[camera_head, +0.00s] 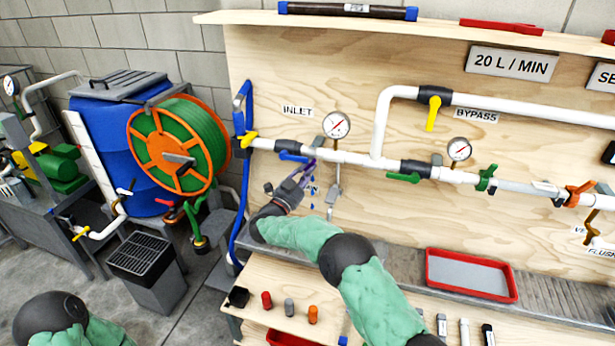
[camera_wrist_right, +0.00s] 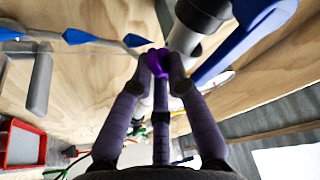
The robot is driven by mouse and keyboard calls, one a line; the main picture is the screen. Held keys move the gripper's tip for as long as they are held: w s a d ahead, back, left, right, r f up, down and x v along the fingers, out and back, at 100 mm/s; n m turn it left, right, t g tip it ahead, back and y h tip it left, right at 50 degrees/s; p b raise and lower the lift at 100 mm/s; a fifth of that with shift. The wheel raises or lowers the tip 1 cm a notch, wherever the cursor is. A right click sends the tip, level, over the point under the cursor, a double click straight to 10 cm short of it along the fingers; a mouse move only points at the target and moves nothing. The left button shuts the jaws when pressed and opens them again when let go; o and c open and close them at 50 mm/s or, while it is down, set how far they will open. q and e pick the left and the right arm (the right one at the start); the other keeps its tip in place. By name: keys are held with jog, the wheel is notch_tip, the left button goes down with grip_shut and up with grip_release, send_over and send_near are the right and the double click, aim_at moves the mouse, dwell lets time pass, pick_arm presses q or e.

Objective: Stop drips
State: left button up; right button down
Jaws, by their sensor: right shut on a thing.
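Blue drips (camera_head: 313,190) hang below the white pipe (camera_head: 262,143) right of the INLET label; they show as blue pointed shapes in the right wrist view (camera_wrist_right: 88,38). My right gripper (camera_head: 306,172) is just under that pipe, beside the drips. In the right wrist view its fingers (camera_wrist_right: 160,65) are shut on a small purple piece (camera_wrist_right: 157,60), close to the pipe and its dark fitting. What the purple piece joins to is partly hidden by the fingers. A blue lever (camera_head: 292,157) is right by it. My left arm shows at the lower left, but its gripper is out of view.
Gauges (camera_head: 336,125), a yellow bypass lever (camera_head: 433,113) and green levers (camera_head: 403,178) sit along the pipes. A red tray (camera_head: 430,278) lies on the ledge below. Small coloured plugs (camera_head: 312,314) stand on the bench. A hose reel (camera_head: 150,150) is at left.

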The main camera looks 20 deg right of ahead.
jog(key=m+g+b, duration=0.1)
jog(key=m, duration=0.3)
jog(key=shift+a+g, duration=0.1)
jog(key=shift+g, duration=0.3)
jog(key=c, duration=1.2)
grip_release()
jog(key=shift+w, duration=0.1)
jog(key=shift+r, duration=0.1)
jog(key=shift+a, duration=0.1)
jog(key=shift+f+v, duration=0.2)
jog(key=shift+v, duration=3.75)
